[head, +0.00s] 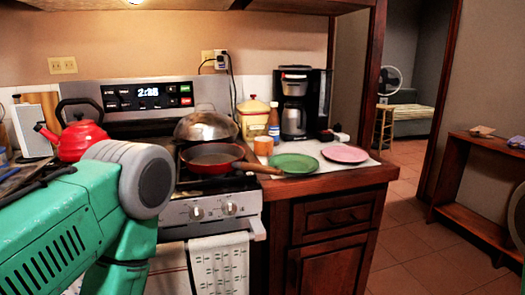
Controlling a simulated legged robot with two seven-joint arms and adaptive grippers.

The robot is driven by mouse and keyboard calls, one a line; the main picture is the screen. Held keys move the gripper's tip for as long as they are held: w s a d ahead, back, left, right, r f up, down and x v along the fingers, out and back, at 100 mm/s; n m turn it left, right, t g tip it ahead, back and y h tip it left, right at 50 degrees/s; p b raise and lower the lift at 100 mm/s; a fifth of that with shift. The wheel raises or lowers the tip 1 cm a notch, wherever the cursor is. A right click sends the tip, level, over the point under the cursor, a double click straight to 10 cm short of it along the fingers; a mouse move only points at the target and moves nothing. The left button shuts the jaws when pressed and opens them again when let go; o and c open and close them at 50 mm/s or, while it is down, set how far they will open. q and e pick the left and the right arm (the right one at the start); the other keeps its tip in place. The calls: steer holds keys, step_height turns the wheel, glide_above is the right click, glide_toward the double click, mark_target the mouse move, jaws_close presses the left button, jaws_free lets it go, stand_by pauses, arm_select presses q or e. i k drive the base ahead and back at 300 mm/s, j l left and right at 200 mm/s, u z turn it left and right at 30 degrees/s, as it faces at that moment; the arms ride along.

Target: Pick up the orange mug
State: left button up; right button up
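The orange mug (263,146) is small and upright on the counter (327,178), just behind the green plate (294,164) and to the right of the frying pan (214,157). Its lower part is partly hidden by the pan's rim and handle. A green and grey part of my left arm (75,225) comes in from the left, in front of the stove. Neither gripper shows in the head view.
A red kettle (82,138) and a metal domed lid (203,125) are on the stove. A coffee maker (298,103), a brown bottle (273,120), a yellow container (253,118) and a pink plate (345,153) are on the counter. Open floor (415,265) lies to the right.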

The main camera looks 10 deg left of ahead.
mark_target(264, 145)
steer(key=i+l+z, duration=0.25)
steer(key=i, duration=0.15)
steer(key=i+l+z, duration=0.2)
steer(key=i, duration=0.25)
